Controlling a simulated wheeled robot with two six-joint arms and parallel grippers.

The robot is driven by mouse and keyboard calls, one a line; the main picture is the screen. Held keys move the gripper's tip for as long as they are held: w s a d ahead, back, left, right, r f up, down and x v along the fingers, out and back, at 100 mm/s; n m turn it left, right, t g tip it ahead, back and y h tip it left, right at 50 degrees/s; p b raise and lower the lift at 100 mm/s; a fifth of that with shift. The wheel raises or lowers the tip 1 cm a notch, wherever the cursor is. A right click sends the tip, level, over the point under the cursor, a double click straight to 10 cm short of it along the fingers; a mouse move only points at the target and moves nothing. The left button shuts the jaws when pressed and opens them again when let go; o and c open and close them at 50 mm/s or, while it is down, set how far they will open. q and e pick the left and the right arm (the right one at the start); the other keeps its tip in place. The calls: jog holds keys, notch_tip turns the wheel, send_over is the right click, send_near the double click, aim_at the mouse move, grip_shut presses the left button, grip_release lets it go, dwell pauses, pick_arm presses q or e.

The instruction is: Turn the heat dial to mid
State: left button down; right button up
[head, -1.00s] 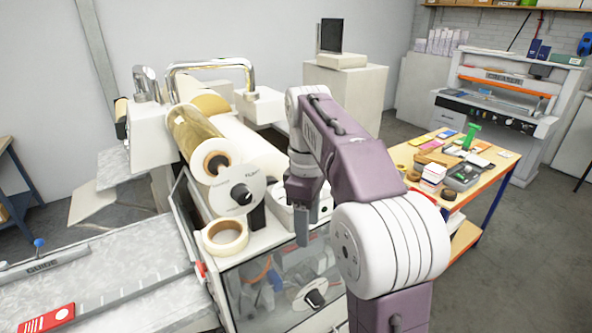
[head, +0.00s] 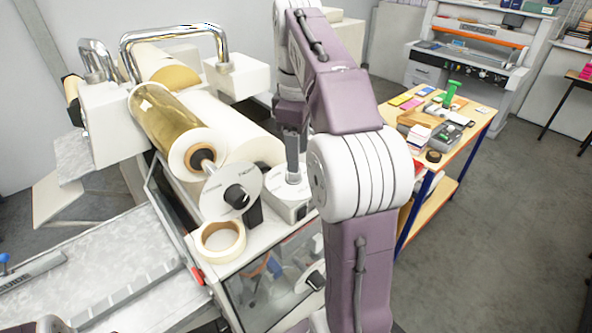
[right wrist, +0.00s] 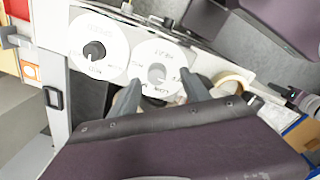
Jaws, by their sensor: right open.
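My right gripper (head: 292,176) points down over a white box (head: 288,207) at the machine's right end, in the head view. A pale dial face shows partly under its fingertips there; the rest is hidden. In the right wrist view the open fingers (right wrist: 160,94) stand either side of a white round dial (right wrist: 145,54) with a grey knob (right wrist: 157,73). I cannot tell whether they touch the knob. A second white dial (right wrist: 108,35) with a black knob (right wrist: 95,50) is beside it. The dial lettering is too small to read, so I cannot tell which is heat.
A tape roll (head: 220,241) lies on the machine's ledge. A gold film roll (head: 165,120) and a white disc with a black knob (head: 237,196) are close on the left. A cluttered wooden table (head: 480,108) stands right.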

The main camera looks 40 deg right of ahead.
jog(key=w+f, duration=0.1)
jog(key=f, duration=0.3)
jog(key=w+f, duration=0.1)
jog(key=f, duration=0.1)
jog(key=shift+w+d+b, duration=0.1)
jog(key=shift+w+b, duration=0.25)
jog(key=shift+s, duration=0.75)
jog(key=c, duration=0.4)
jog(key=shift+w, duration=0.25)
grip_shut()
pick_arm(q)
jog(key=shift+w+d+f, duration=0.1)
jog(key=shift+w+f, duration=0.5)
jog(key=shift+f, duration=0.15)
pick_arm(e)
jog(key=shift+s, duration=0.1)
